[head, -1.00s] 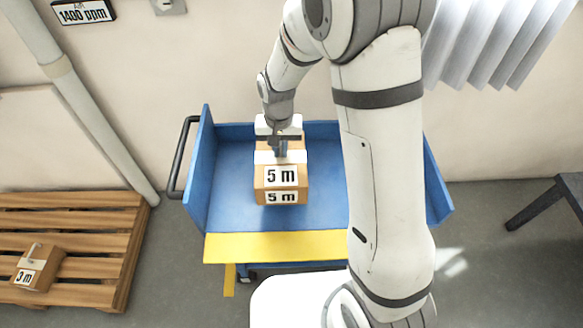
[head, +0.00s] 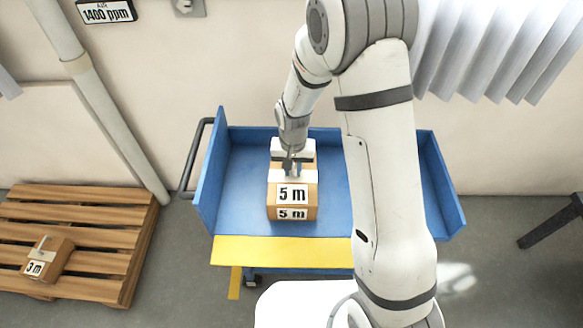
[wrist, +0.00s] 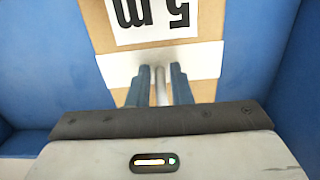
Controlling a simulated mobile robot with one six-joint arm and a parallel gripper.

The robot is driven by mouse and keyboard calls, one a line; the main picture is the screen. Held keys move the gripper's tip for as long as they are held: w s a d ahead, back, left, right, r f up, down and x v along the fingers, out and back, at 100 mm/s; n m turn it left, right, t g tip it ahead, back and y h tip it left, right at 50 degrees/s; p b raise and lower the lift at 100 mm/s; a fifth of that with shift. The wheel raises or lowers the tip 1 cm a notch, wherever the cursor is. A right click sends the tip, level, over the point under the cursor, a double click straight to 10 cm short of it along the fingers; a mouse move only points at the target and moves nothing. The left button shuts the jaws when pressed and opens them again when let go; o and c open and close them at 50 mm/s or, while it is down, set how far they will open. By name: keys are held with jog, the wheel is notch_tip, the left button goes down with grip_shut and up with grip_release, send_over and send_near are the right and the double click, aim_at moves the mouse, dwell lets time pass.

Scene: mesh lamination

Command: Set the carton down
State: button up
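The carton (head: 292,195), brown with a white band and "5 m" labels, is over the blue bed of the cart (head: 237,185), near its middle. It looks level and low, but I cannot tell whether its underside touches the bed. My gripper (head: 291,168) is above its top, reaching down from behind. In the wrist view my gripper's two fingers (wrist: 160,85) stand closely either side of a slim grey handle (wrist: 160,88) on the carton (wrist: 205,55).
The cart has raised blue side walls and a yellow front edge (head: 285,251). Bed space is free left of the carton; my arm hides much of the right. A wooden pallet (head: 105,262) at left bears a smaller "3 m" carton (head: 50,257). A dark bench (head: 555,222) stands at right.

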jog(key=shift+o, duration=1.3)
jog(key=shift+r, duration=0.1)
notch_tip(320, 180, up, 12)
jog(key=s+d+r+t, duration=0.1)
jog(key=s+d+r, duration=0.5)
jog(key=s, duration=0.3)
jog(key=s+d+r+t, duration=0.1)
jog(key=s+d+r, duration=0.5)
jog(key=s+d, duration=0.2)
jog(key=shift+s+n+t, duration=0.3)
jog(key=shift+s+n, duration=0.1)
jog(key=shift+s, duration=0.35)
